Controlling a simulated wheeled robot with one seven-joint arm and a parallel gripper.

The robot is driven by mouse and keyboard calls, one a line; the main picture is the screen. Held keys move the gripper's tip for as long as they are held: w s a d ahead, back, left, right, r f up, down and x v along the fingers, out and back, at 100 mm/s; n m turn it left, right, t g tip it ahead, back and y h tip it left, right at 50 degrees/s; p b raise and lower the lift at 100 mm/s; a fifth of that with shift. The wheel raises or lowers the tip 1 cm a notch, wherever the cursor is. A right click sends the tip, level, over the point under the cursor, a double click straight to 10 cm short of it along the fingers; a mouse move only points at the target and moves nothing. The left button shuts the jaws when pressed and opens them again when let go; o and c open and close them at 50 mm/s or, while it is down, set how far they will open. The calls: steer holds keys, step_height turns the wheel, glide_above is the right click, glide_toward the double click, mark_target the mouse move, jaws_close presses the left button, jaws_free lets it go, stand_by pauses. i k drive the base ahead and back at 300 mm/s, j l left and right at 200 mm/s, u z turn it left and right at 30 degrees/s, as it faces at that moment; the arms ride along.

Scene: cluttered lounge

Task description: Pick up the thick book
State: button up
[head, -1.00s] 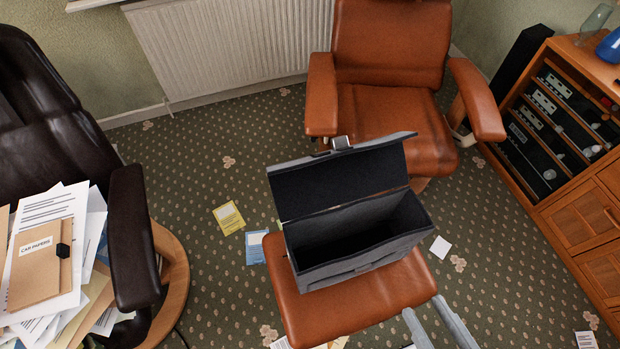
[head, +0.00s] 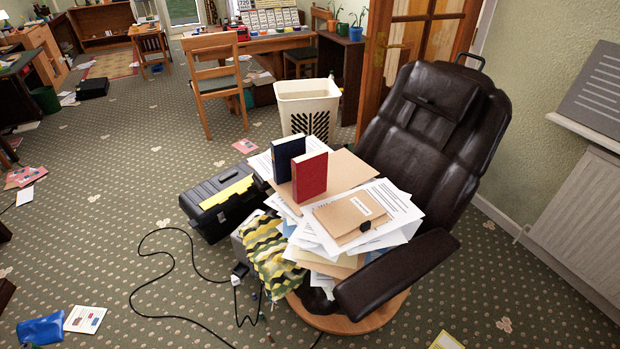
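Two books stand upright on a pile of papers on a dark brown leather armchair (head: 425,125). The red book (head: 311,177) is nearer and to the right. The dark blue book (head: 285,155), with pale page edges, is just behind it to the left and partly hidden by it. I cannot tell for certain which is the thick one. A tan folder with a label (head: 345,212) lies on loose sheets in front of the books. My gripper is not in view.
A black toolbox (head: 215,205) and a yellow-and-dark patterned cloth (head: 270,255) are beside the chair. A cream basket (head: 308,105) stands behind. A black cable (head: 175,280) crosses the carpet. A blue pouch (head: 42,330) lies lower left. Open carpet lies left of the toolbox.

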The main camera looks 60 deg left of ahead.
mark_target(309, 170)
steer(key=j+u, duration=0.15)
steer(key=j, duration=0.3)
steer(key=i+j+u, duration=0.15)
steer(key=j, duration=0.3)
steer(key=j+u, duration=0.15)
steer(key=j, duration=0.35)
steer(key=i+j+u, duration=0.1)
steer(key=j, duration=0.3)
steer(key=i+j+u, duration=0.15)
steer(key=j, duration=0.3)
steer(key=i+j+u, duration=0.15)
steer(key=j, duration=0.25)
steer(key=i+j+u, duration=0.15)
steer(key=j, duration=0.25)
steer(key=i+j+u, duration=0.15)
steer(key=j, duration=0.25)
steer(key=i, duration=0.05)
